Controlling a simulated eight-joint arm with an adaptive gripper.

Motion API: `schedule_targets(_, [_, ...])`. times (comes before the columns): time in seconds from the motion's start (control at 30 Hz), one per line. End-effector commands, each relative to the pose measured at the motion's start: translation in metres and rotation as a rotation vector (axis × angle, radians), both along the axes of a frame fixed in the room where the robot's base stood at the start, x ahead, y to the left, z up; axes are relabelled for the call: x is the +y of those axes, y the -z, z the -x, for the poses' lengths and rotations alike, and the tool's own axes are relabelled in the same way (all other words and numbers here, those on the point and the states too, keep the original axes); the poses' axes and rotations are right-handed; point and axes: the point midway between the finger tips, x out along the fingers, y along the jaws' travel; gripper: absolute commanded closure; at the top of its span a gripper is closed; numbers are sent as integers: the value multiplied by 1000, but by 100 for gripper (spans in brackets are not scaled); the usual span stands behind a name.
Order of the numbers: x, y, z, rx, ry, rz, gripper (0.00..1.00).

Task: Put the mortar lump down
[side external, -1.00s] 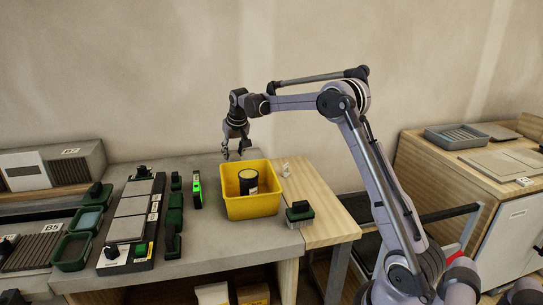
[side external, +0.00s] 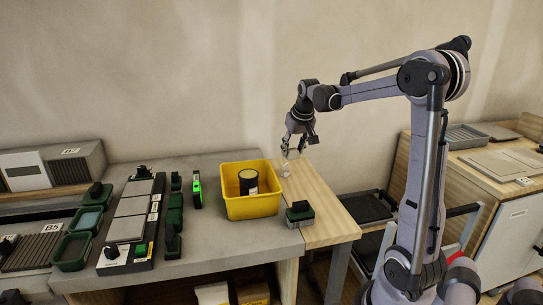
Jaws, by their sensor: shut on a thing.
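My gripper (side external: 292,151) points down above the back of the wooden side panel, to the right of the yellow bin (side external: 250,204). It is shut on a small grey thing, which I take for the mortar lump. The fingers mostly hide the lump, so its shape is unclear.
The yellow bin holds a dark cylinder (side external: 248,182). A dark green-topped block (side external: 299,214) sits to its front right. A rack of grey tiles (side external: 127,228) and a green-lit tool (side external: 197,190) lie left. The wooden panel (side external: 325,215) is mostly clear.

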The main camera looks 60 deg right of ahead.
Motion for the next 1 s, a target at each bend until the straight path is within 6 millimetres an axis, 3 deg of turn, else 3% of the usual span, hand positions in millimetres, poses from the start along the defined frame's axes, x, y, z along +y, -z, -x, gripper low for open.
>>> schedule_targets(0.03, [2, 2, 21, 0, 18, 0, 93])
schedule_targets(0.2, [13, 13, 73, 0, 63, 0, 93])
schedule_targets(0.4, [25, 24, 112, -1, 96, 0, 93])
schedule_targets(0.57, [29, 32, 123, -1, 106, 0, 93])
schedule_targets(0.8, [29, 59, 123, -1, 106, 1, 93])
schedule_targets(1.0, [29, 70, 123, -1, 106, 1, 93])
